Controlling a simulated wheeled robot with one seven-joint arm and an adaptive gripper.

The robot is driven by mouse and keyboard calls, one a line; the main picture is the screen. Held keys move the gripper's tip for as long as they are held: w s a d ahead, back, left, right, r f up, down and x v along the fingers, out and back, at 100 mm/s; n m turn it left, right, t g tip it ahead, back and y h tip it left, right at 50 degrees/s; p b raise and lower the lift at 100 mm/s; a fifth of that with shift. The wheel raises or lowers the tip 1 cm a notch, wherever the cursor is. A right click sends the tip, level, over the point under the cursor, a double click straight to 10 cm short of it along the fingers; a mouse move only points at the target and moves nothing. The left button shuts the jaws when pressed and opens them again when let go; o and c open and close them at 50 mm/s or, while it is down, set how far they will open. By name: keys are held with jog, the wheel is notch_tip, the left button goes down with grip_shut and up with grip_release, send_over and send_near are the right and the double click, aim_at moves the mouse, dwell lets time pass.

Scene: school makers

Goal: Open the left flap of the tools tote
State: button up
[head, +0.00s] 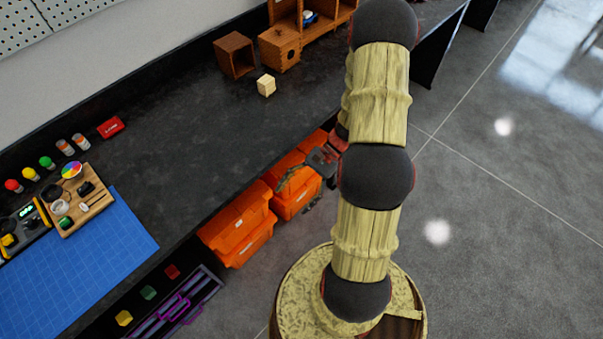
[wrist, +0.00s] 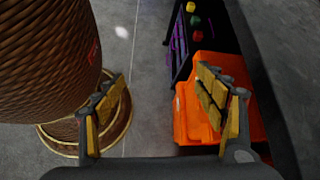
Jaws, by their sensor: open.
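Orange totes sit under the edge of the dark workbench in the head view: a nearer one (head: 236,232) and another (head: 291,199) behind it. Both have small pale labels that are too small to read, so I cannot tell which is the tools tote. My gripper (head: 297,186) is over the farther tote and partly hides it. In the wrist view my gripper (wrist: 160,98) is open with nothing between its fingers. The right finger overlaps an orange tote (wrist: 187,122) in the picture; I cannot tell whether they touch. The tote's flaps are not clearly made out.
The workbench (head: 190,140) overhangs the totes. A dark rack with purple dividers (head: 178,308) and coloured blocks stands beside the nearer tote. Wooden boxes (head: 280,48) and a pale cube (head: 266,85) are on the bench. Grey floor (head: 500,220) to the right is clear.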

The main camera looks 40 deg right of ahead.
jog(key=w+d+f+m+t+h, duration=0.1)
jog(key=w+d+f+m+t, duration=0.45)
jog(key=f+m+t, duration=0.2)
jog(key=w+d+f+m+t+h, duration=0.2)
jog(key=w+d+f+m+t, duration=0.3)
jog(key=d+f+m+t, duration=0.3)
jog(key=s+d+f+m+t+h, duration=0.2)
jog(key=d+f+m+h, duration=0.3)
jog(key=f, duration=0.4)
jog(key=w+n+h+b, duration=0.1)
jog(key=w+b, duration=0.1)
jog(key=w, duration=0.6)
jog(key=shift+a+r, duration=0.2)
jog(key=shift+r, duration=0.05)
jog(key=c, duration=0.3)
jog(key=c, duration=1.4)
